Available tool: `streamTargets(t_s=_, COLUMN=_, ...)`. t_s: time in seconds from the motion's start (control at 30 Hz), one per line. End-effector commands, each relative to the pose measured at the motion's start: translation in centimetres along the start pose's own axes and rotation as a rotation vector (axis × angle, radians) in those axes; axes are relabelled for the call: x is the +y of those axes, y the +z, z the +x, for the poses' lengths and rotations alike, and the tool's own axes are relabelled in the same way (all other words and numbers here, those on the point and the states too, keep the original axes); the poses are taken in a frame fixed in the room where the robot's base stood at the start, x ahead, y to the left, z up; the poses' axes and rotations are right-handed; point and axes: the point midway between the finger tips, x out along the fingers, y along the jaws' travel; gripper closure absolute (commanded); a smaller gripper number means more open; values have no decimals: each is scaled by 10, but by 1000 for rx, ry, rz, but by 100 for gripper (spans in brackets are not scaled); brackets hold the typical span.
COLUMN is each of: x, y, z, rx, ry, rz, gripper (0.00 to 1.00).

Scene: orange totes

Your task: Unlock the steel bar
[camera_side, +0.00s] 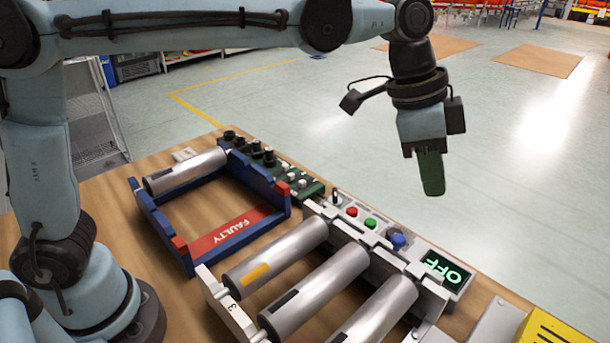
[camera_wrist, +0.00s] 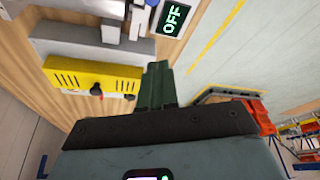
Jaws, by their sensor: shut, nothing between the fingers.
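Several steel bars lie side by side in a grey rack in the side view; the nearest to the blue frame is a steel bar with a yellow stripe (camera_side: 276,257), and another bar with a dark stripe (camera_side: 315,290) lies beside it. A control panel (camera_side: 384,232) with red, green and blue knobs runs along the bars' far ends. Its display (camera_side: 443,268) reads OFF, and the display also shows in the wrist view (camera_wrist: 173,18). My gripper (camera_side: 432,175) is shut and empty, its green fingers pointing down in the air beyond the panel. The fingers show in the wrist view (camera_wrist: 158,85).
A blue frame labelled FAULTY (camera_side: 222,238) holds one steel bar (camera_side: 186,171) at its far side. A green board with knobs (camera_side: 272,162) stands behind it. A yellow box (camera_side: 545,328) with a black knob sits at the table's right end, also in the wrist view (camera_wrist: 90,74).

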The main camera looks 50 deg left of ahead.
Motion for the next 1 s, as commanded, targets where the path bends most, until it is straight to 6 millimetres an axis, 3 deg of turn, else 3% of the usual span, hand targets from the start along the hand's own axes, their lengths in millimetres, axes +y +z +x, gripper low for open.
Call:
streamTargets(t_s=0.27, x=0, y=0, z=9, rx=0, ry=-1, rz=-1, gripper=100)
streamTargets(t_s=0.83, x=0, y=0, z=102, rx=0, ry=-1, rz=-1, gripper=100)
streamTargets(t_s=1.0, x=-1, y=23, z=97, rx=1, ry=-2, rz=-3, gripper=100)
